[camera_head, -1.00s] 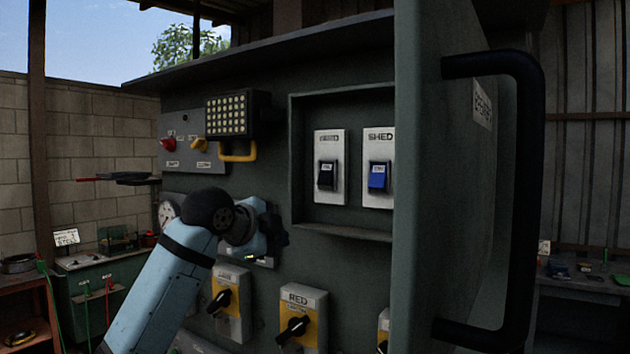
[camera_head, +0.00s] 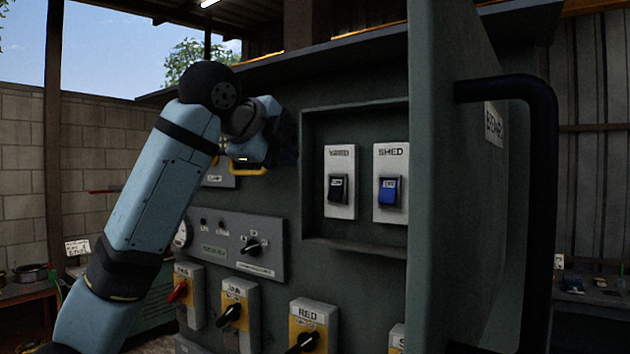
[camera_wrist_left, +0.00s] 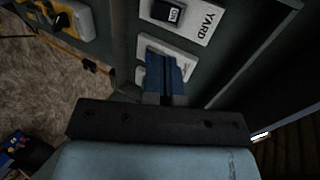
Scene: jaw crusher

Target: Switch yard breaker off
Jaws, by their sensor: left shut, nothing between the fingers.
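The yard breaker (camera_head: 338,188) is a black rocker on a white plate, in a recess of the dark green cabinet. In the left wrist view the YARD plate (camera_wrist_left: 192,18) is at the top, its dark rocker turned sideways. My left gripper (camera_head: 290,140) is left of and above the breaker in the head view, just outside the recess. Its blue fingers (camera_wrist_left: 165,72) are shut and empty, and overlap a second white plate in the wrist view. I cannot tell whether they touch anything. My right gripper is not in view.
The blue SHED breaker (camera_head: 388,191) is right beside the yard one. The open cabinet door (camera_head: 440,200) with a black handle (camera_head: 540,190) bounds the recess at right. Yellow-plated rotary switches (camera_head: 238,311) and a gauge panel (camera_head: 228,245) are below left.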

